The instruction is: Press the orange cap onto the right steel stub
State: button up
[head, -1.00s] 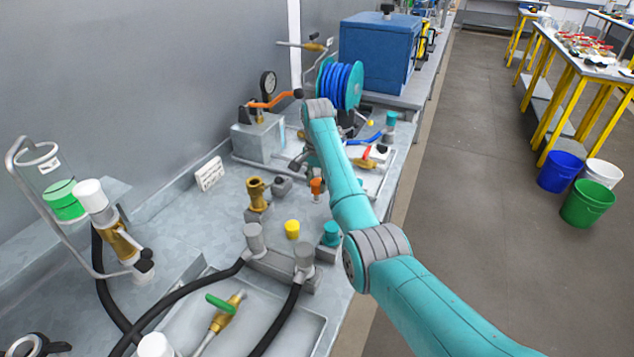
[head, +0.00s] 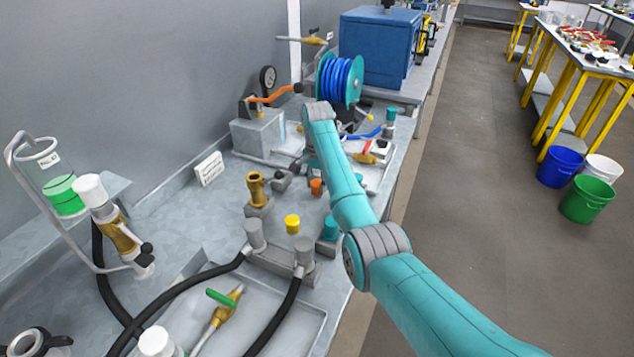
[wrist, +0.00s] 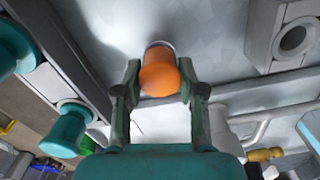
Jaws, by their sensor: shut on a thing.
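The orange cap (wrist: 160,76) is between the two fingers of my gripper (wrist: 160,70) in the wrist view, and the fingers are shut on it. A grey edge shows just beyond the cap, but I cannot tell whether this is a stub or whether the cap touches it. In the head view the cap (head: 316,187) is a small orange spot left of my arm, low over the bench. My gripper is mostly hidden behind the arm there. I cannot clearly make out the right steel stub.
A yellow cap (head: 292,224) and a teal cylinder (head: 330,228) stand nearer on the bench. A grey block holds two upright grey fittings (head: 304,255) with black hoses. A brass fitting (head: 256,188) stands left of the cap. A blue hose reel (head: 340,79) is behind.

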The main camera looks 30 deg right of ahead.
jog(key=shift+f, duration=0.5)
dwell(0.8)
jog(key=shift+s+f, duration=0.1)
jog(key=shift+f, duration=0.15)
jog(key=shift+c, duration=1.1)
jog(key=o, duration=1.1)
jog(key=shift+c, duration=0.2)
jog(key=shift+o, duration=0.2)
jog(key=shift+r, duration=0.2)
jog(key=shift+r, duration=1.95)
